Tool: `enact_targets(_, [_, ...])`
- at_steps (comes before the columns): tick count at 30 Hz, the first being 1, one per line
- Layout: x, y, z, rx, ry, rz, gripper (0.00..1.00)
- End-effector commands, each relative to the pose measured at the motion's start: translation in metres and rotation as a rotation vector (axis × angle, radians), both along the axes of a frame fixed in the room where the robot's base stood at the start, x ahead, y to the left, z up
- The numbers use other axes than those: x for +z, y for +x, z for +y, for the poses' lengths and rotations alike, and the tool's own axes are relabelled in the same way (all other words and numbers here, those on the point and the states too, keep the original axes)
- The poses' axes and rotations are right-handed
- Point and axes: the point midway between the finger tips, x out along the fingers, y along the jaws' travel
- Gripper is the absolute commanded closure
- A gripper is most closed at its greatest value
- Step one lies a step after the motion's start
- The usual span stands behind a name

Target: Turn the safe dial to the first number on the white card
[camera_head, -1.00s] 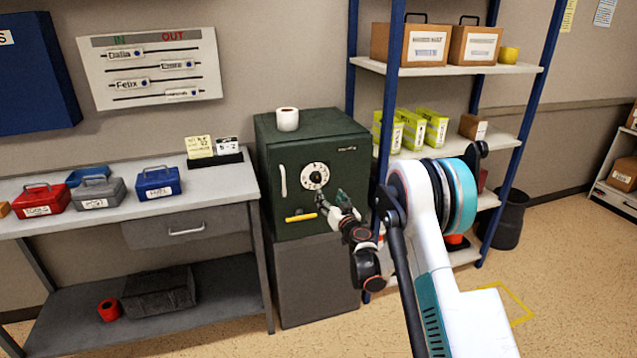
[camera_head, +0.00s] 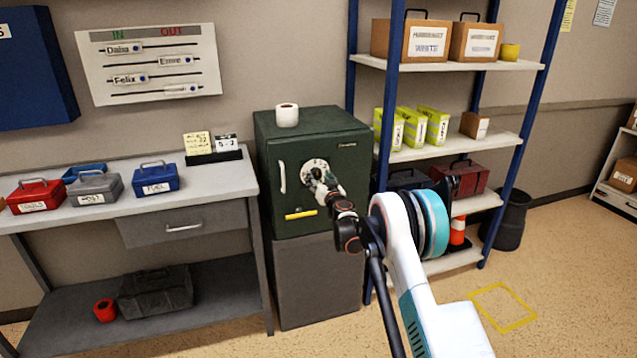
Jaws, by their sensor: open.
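The dark green safe (camera_head: 353,141) stands on a grey cabinet against the wall. Its pale round dial (camera_head: 311,165) is on the door, partly hidden behind my gripper (camera_head: 321,180). My gripper is open and in front of the dial's lower right part; I cannot tell whether it touches the dial. The white card (camera_head: 226,144) stands in a dark holder on the bench, beside a yellow card (camera_head: 197,144). Its writing is small; it looks like "5 - 3", but I cannot be sure.
A white roll (camera_head: 287,115) stands on the safe. The blue-post shelf (camera_head: 470,68) with boxes is to the right, close to my arm. The bench (camera_head: 215,190) with red, grey and blue toolboxes is at left. Open floor lies at front right.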

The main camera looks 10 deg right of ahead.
Motion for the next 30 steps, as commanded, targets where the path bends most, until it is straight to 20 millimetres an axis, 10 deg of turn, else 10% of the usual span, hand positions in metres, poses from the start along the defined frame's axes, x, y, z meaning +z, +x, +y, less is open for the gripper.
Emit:
enact_targets(12, [0.0006, 0.0078, 0.0016, 0.000, 0.000, 0.000, 0.45])
enact_targets(18, [0.0005, 0.0078, 0.0015, 0.000, 0.000, 0.000, 0.88])
enact_targets(30, [0.0006, 0.0077, 0.0015, 0.000, 0.038, 0.006, 0.89])
